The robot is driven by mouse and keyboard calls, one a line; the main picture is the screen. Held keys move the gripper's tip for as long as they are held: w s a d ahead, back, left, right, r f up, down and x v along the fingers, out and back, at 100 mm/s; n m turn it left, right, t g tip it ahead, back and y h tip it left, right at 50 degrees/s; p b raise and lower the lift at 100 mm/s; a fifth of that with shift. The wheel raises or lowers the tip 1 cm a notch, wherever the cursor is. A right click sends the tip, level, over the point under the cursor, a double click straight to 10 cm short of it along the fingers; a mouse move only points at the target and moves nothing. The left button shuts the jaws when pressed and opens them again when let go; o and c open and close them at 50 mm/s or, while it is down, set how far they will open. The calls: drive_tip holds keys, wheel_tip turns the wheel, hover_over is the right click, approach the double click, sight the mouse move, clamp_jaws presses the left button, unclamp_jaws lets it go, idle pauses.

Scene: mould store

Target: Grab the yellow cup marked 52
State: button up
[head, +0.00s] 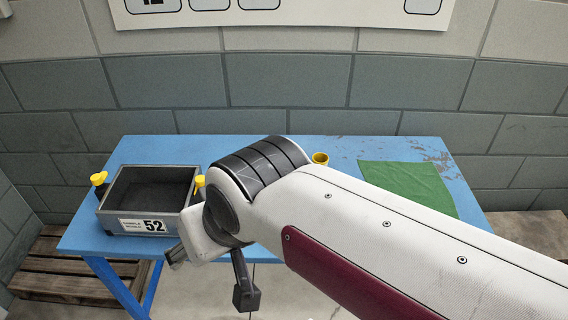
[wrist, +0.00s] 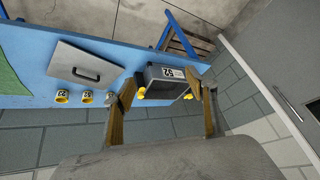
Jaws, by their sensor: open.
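Two yellow cups stand on the blue table in the wrist view, one (wrist: 62,96) left of the other (wrist: 86,97). Each has a dark-on-light number label, too small for me to read surely. In the head view one yellow cup (head: 320,158) shows just behind my arm; the other is hidden. My gripper (wrist: 163,86) is open and empty in the wrist view. Its fingers frame a grey box marked 52 (wrist: 152,72) from a distance, and both cups lie left of the fingers. The box's front label also reads 52 in the head view (head: 112,218).
Yellow-topped fittings (head: 98,179) sit at the box's sides. A grey lid with a handle (wrist: 85,64) lies near the cups. A green cloth (head: 405,187) lies on the right of the blue table (head: 150,148). A block wall stands behind; pallets (head: 75,283) are below.

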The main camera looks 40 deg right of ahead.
drive_tip(key=w+d+r+m+t, duration=0.1)
drive_tip(key=w+m+t, duration=0.1)
drive_tip(key=w+m, duration=0.6)
drive_tip(key=w+d+r+m+t, duration=0.15)
drive_tip(key=w+m, duration=0.25)
drive_tip(key=w, duration=0.7)
drive_tip(key=w+d+f+m+t+h, duration=0.1)
drive_tip(key=w+d+f+m+h, duration=0.1)
drive_tip(key=w+d+m, duration=0.4)
drive_tip(key=w+d+f+m+h, duration=0.25)
drive_tip(key=w+d+m, duration=0.25)
drive_tip(key=w+m, duration=0.35)
drive_tip(key=w+d+f+m+g+h, duration=0.25)
drive_tip(key=d+f+m+h, duration=0.25)
drive_tip(key=d+f+m, duration=0.65)
drive_tip(key=s+d+f+m+g+h, duration=0.1)
drive_tip(key=s+d+f+m+g, duration=0.1)
drive_tip(key=s+d+f+m, duration=0.1)
drive_tip(key=s+d+f+m+g+h, duration=0.2)
drive_tip(key=d+f+m, duration=0.2)
drive_tip(key=d+m, duration=0.1)
drive_tip(key=s+d+f+m+g+h, duration=0.1)
drive_tip(key=s+d+f+m+g, duration=0.1)
drive_tip(key=d, duration=0.4)
drive_tip(key=shift+s+f+m+h, duration=0.25)
drive_tip(key=shift+s+f+m, duration=0.7)
drive_tip(key=shift+m, duration=0.45)
drive_tip(key=shift+w+d, duration=0.15)
